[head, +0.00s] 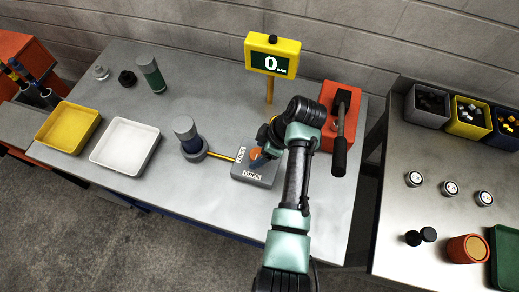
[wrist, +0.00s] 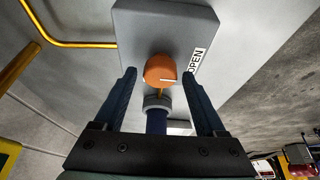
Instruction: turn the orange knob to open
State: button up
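The orange knob (head: 255,154) sits on a grey block (head: 252,175) with SHUT and OPEN labels at the front of the table. In the wrist view the knob (wrist: 160,67) shows between and slightly ahead of my fingertips, with a white line on it pointing towards the right, where the OPEN label (wrist: 197,61) is. My gripper (wrist: 160,74) is open, with a finger on each side and visible gaps to the knob. In the head view my gripper's fingers partly hide the knob. A yellow display (head: 272,56) behind it reads 0.
A yellow pipe (head: 222,157) joins the block to a grey-blue cylinder (head: 187,135) on its left. A red box with a black lever (head: 340,130) stands close on the right. White (head: 125,145) and yellow (head: 68,127) trays lie left. A second table with bins is at right.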

jog(key=shift+o, duration=0.3)
jog(key=v, duration=1.3)
jog(key=shift+s+f, duration=0.1)
